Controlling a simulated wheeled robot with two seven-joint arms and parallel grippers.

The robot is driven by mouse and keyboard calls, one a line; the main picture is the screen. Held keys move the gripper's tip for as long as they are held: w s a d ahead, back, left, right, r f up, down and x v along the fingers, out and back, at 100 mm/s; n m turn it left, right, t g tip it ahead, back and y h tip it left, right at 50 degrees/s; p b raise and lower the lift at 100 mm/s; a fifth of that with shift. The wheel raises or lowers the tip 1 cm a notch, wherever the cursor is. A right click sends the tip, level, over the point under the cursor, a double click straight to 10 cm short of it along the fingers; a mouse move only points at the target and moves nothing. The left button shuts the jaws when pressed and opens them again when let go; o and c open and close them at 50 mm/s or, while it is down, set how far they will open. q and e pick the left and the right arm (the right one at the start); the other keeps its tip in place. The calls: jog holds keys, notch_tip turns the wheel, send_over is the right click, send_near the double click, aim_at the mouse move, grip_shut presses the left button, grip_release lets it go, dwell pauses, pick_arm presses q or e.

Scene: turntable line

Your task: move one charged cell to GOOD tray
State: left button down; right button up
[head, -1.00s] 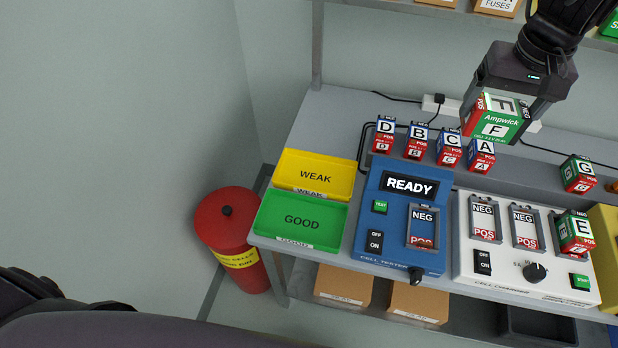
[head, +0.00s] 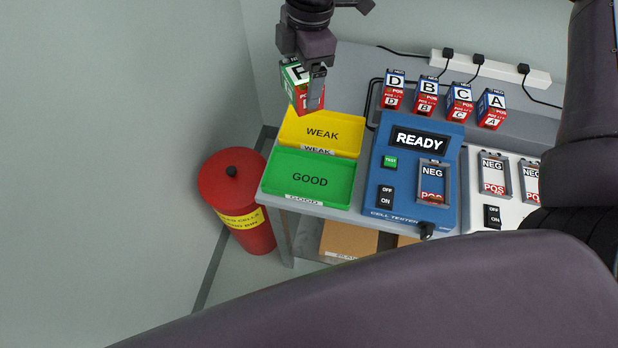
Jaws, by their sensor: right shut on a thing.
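My right gripper (head: 305,78) is shut on a green, white and red cell (head: 293,82), tilted, its letter mostly hidden by the finger. The cell is in the air near the back edge of the yellow WEAK tray (head: 349,150), at its left end. The green GOOD tray (head: 335,196) lies in front of the WEAK tray and looks empty. The WEAK tray also looks empty. My left gripper is not in view.
The blue cell tester (head: 375,192) reads READY, its slot empty. Cells D (head: 394,90), B (head: 427,95), C (head: 460,102) and A (head: 492,109) stand behind it. A white charger (head: 473,180) is partly hidden by my arm. A red bin (head: 232,185) stands left.

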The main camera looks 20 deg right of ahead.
aim_at(297, 106)
jog(key=f+n, duration=0.1)
jog(key=n, duration=0.1)
jog(key=s+a+f+n, duration=0.1)
jog(key=n, duration=0.1)
jog(key=s+f+n, duration=0.1)
jog(key=n, duration=0.2)
jog(key=shift+a+g+b, duration=0.3)
jog(key=shift+g, duration=0.1)
jog(key=n, duration=0.2)
jog(key=f+n, duration=0.1)
jog(key=shift+s+a+f+h, duration=0.1)
jog(key=shift+s+a+h, duration=0.2)
jog(key=shift+s, duration=0.1)
jog(key=shift+n, duration=0.3)
jog(key=shift+f+b, duration=0.4)
jog(key=shift+f, duration=9.55)
